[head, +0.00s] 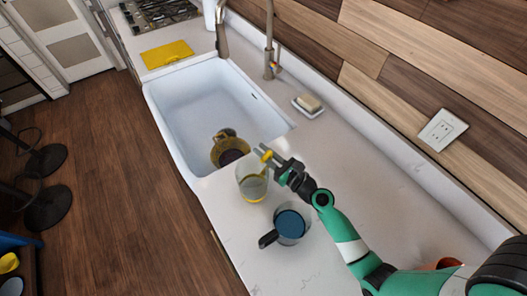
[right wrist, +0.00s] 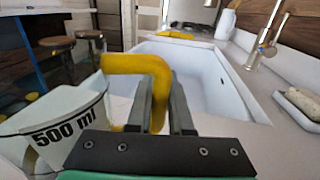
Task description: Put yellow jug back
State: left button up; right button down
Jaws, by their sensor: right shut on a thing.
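The yellow jug (head: 252,187) is a clear measuring jug with a yellow handle. It is by the near end of the sink in the head view; I cannot tell whether it touches the counter. In the right wrist view the jug (right wrist: 62,125) is at the left, marked "500 ml", with its bent yellow handle (right wrist: 135,63) running between my fingers. My right gripper (head: 277,165) is shut on that handle; its fingers (right wrist: 160,108) also show in the right wrist view. My left gripper is not in view.
A jug with blue contents and a dark handle (head: 290,224) stands close by on the counter (head: 315,160). A yellowish vessel (head: 229,149) lies in the white sink (head: 195,105). A soap dish (head: 308,105), tap (head: 270,60) and yellow cloth (head: 167,54) are farther back.

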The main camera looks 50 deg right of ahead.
jog(key=shift+f+b, duration=0.6)
jog(key=shift+f, duration=0.05)
dwell(0.3)
jog(key=c, duration=0.7)
grip_release()
jog(key=shift+c, duration=0.2)
jog(key=s, duration=0.3)
jog(key=s+a, duration=0.1)
jog(key=s, duration=0.6)
jog(key=shift+s+a, duration=0.2)
jog(key=shift+a, duration=0.1)
jog(key=shift+s+a+r+b, duration=0.15)
jog(key=shift+s+b, duration=0.15)
jog(key=shift+s, duration=0.25)
